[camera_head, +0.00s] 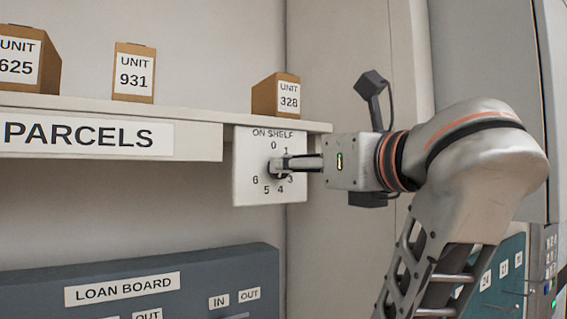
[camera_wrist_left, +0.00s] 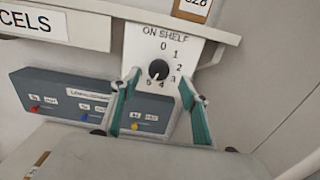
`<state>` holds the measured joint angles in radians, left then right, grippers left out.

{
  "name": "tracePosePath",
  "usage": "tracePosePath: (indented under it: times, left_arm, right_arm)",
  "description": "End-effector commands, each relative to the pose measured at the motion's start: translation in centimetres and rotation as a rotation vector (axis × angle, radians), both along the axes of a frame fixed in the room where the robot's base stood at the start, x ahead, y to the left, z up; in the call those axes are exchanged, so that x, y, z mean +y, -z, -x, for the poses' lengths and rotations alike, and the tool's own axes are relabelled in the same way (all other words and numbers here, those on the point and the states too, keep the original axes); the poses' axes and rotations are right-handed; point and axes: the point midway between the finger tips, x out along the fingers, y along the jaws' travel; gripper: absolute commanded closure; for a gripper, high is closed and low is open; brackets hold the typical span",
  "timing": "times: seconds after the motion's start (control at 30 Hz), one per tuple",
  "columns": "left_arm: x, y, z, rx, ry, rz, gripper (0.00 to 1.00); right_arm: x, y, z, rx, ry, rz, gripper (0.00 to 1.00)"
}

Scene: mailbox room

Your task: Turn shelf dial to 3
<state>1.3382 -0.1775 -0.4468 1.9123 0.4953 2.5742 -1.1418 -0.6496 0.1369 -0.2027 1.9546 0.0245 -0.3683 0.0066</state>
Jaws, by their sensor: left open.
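The white dial plate, marked ON SHELF (camera_head: 246,184), hangs from the shelf's right end, with numbers around a black knob (camera_head: 275,168). The knob also shows in the left wrist view (camera_wrist_left: 158,69), with a pale mark on its lower part; I cannot tell exactly which number it points to. My left gripper (camera_head: 280,164) reaches in from the right, its fingers at the knob and hiding the 2. In the left wrist view my left gripper (camera_wrist_left: 164,84) is open, its fingers spread on either side of the knob. Contact cannot be told. My right gripper is not in view.
Above is the PARCELS shelf (camera_head: 190,128) with boxes for units 625 (camera_head: 20,62), 931 (camera_head: 133,73) and 328 (camera_head: 277,96). Below left is the LOAN BOARD (camera_head: 190,275).

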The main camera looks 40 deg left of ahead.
Motion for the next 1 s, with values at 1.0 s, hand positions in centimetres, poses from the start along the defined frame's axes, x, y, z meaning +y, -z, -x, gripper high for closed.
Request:
tracePosePath:
  times: [1.0]
  left_arm:
    - [5.3,0.0,-1.5,0.0,-0.002,-0.001,0.93]
  right_arm:
    - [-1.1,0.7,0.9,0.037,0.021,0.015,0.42]
